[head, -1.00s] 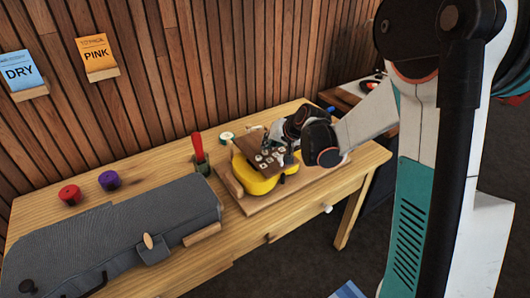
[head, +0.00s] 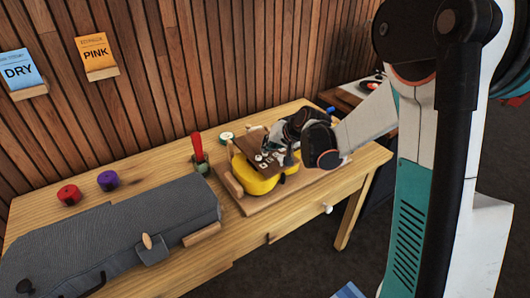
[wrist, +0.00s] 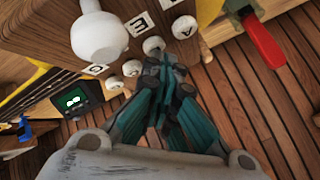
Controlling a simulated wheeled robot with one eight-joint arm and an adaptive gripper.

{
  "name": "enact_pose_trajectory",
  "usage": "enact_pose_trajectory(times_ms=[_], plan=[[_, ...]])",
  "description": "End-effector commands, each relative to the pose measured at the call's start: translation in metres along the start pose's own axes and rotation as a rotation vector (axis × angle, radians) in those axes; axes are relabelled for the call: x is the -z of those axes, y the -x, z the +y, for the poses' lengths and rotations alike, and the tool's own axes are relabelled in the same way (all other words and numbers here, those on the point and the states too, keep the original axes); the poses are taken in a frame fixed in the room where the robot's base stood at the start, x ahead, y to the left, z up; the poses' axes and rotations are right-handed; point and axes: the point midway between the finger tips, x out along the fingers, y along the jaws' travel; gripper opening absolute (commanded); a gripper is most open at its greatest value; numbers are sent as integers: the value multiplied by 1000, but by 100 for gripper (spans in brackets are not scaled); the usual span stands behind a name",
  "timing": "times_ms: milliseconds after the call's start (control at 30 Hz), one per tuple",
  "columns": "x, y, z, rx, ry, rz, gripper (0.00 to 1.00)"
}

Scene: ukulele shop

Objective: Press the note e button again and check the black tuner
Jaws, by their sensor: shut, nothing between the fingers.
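A yellow ukulele-shaped body (head: 258,186) with a brown board (head: 256,146) bearing white knobs and letter tiles sits on the bench in the head view. In the wrist view I see a tile like an E (wrist: 139,22), a G tile (wrist: 97,68) and several round white knobs (wrist: 153,45). My gripper (wrist: 165,68) is shut and empty, its fingertips close to the knobs; I cannot tell whether they touch. It is over the board's right side in the head view (head: 284,151). The black tuner (wrist: 76,101) shows a lit green screen with an unreadable mark.
A grey case (head: 110,235) fills the bench's left. Red (head: 69,195) and purple (head: 108,180) spools stand behind it. A red-handled tool (head: 197,148) stands upright left of the ukulele. The wooden bench (head: 330,195) has some free room at right.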

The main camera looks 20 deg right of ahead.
Motion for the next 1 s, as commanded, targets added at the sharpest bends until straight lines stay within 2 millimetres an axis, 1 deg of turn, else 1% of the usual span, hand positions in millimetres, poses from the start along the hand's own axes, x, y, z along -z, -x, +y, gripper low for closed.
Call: enact_pose_trajectory(times_ms=[367, 733, 1000], plan=[[0, 0, 0, 0, 0, -1, 0], [9, 12, -9, 0, 0, 0, 0], [9, 12, -9, 0, 0, 0, 0]])
